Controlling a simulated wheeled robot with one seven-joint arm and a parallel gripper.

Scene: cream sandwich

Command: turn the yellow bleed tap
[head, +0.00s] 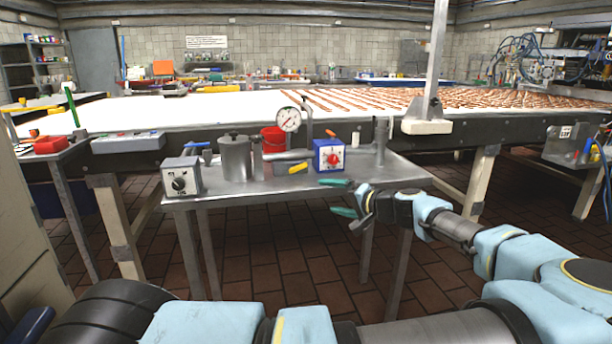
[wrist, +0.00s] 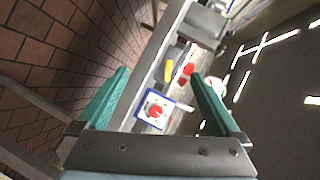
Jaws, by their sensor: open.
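The yellow bleed tap (head: 298,168) is a small yellow lever on the front of the metal pipework on the small steel table. It also shows in the wrist view as a yellow bar (wrist: 167,72), seen between the fingertips but farther off. My gripper (head: 341,197) has green fingers and is at the table's front edge, to the right of the tap and apart from it. In the wrist view my gripper (wrist: 160,76) is open with nothing between its fingers.
A blue box with a red dial (head: 329,155) stands just right of the tap. A grey box with a black knob (head: 181,177), a metal cylinder (head: 235,158), a red bucket (head: 272,139) and a round gauge (head: 289,119) share the small table (head: 235,194). A long white conveyor (head: 215,108) runs behind.

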